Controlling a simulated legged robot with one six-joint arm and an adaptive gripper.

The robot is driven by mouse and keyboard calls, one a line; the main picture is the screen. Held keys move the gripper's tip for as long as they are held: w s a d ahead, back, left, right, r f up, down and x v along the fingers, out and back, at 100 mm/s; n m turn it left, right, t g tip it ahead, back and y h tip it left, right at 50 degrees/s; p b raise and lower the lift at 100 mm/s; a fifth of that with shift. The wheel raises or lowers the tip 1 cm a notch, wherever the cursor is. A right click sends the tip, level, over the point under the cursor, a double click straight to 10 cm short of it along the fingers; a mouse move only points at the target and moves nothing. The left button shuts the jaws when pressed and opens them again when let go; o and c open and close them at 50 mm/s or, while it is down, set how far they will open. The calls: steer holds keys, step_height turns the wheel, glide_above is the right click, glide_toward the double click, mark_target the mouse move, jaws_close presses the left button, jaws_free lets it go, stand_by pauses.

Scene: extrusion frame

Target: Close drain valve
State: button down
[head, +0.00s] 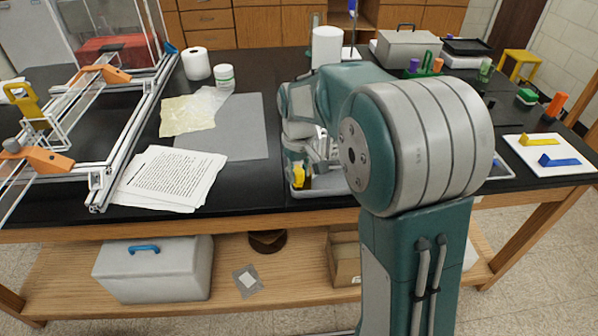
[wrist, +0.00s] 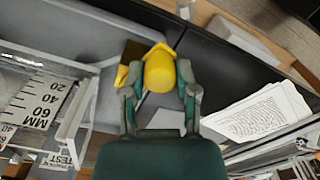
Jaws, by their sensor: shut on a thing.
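A yellow handle (wrist: 160,73), which looks like the drain valve, has a rounded body and angular yellow parts behind it in the wrist view. It also shows in the head view (head: 299,177) at the front edge of a grey tray (head: 335,187) near the table edge. My gripper (wrist: 160,80) is shut on the yellow handle, one finger on each side. In the head view my gripper (head: 307,160) is just above the handle and partly hidden by my arm. The valve body and the handle's exact angle cannot be made out.
Printed papers (head: 172,178) and a grey mat (head: 240,135) lie to the left. An aluminium extrusion frame (head: 130,130) stands at far left. A white board (head: 530,165) with yellow and blue pieces lies at right. A grey box (head: 155,270) sits on the lower shelf.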

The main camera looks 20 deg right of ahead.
steer(key=m, duration=0.1)
steer(key=a+m, duration=0.1)
steer(key=m, duration=0.1)
steer(key=shift+w+a+f, duration=0.15)
steer(key=shift+w, duration=0.25)
steer(key=m, duration=0.2)
steer(key=w+a+m, duration=0.1)
steer(key=m, duration=0.1)
steer(key=shift+w, duration=0.2)
steer(key=m, duration=0.1)
steer(key=w+m, duration=0.1)
steer(key=m, duration=0.1)
steer(key=shift+w+a+m, duration=0.15)
steer(key=shift+w+m, duration=0.1)
steer(key=shift+m, duration=0.05)
steer(key=shift+w+m, duration=0.4)
steer(key=shift+m, duration=0.5)
steer(key=shift+w+m, duration=0.35)
steer(key=shift+m, duration=0.55)
steer(key=shift+w, duration=0.1)
steer(key=shift+c, duration=1.8)
jaws_free()
